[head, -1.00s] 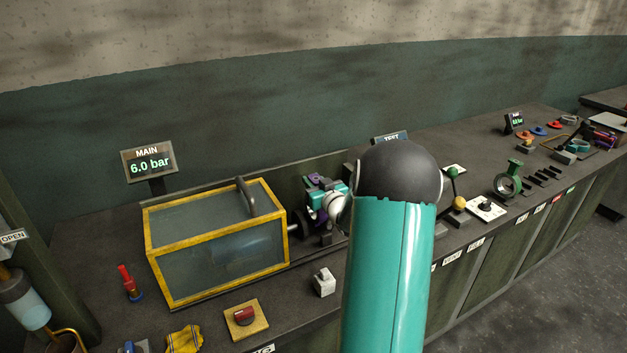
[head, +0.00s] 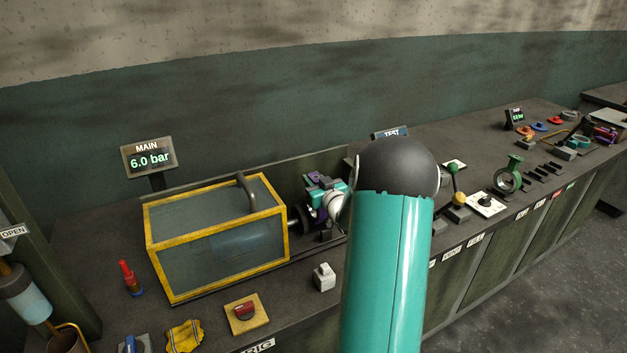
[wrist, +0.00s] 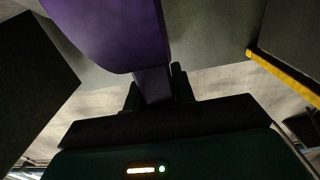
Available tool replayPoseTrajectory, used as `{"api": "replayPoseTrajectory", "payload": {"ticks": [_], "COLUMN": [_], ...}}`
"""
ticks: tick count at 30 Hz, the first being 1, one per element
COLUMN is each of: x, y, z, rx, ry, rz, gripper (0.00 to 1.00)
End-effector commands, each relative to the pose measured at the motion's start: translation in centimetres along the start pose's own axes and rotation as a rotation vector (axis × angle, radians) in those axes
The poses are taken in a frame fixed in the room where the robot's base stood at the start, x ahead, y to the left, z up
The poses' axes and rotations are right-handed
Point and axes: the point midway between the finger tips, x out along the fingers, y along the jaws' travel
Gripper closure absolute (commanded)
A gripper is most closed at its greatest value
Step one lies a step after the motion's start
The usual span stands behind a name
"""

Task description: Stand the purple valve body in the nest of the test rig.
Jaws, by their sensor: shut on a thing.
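The purple valve body (wrist: 105,30) fills the upper left of the wrist view. My gripper (wrist: 156,88) is shut on its narrower purple part, with a dark finger on each side. In the head view, purple parts of the valve body (head: 320,214) show beside my teal and white gripper (head: 326,188), just right of the yellow-framed tank. A dark round rig part (head: 297,219) stands between the tank and the valve body. The nest is not clear, and I cannot tell whether the valve body touches it. My arm hides the bench to the right.
The yellow-framed clear tank (head: 216,280) with a dark handle stands close left of my gripper. Its yellow edge (wrist: 285,78) shows right in the wrist view.

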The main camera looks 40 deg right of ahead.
Motion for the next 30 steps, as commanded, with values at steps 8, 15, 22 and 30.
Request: {"api": "replayPoseTrajectory", "payload": {"ticks": [8, 15, 22, 30], "x": [0.1, 0.1, 0.1, 0.1], "y": [0.0, 0.0, 0.0, 0.0], "z": [0.4, 0.9, 1.6, 2.2], "rx": [-0.002, -0.003, -0.003, -0.003], "ry": [0.007, 0.008, 0.007, 0.007], "rz": [-0.001, -0.001, -0.001, -0.001], "gripper": [1.00, 1.00, 1.00, 1.00]}}
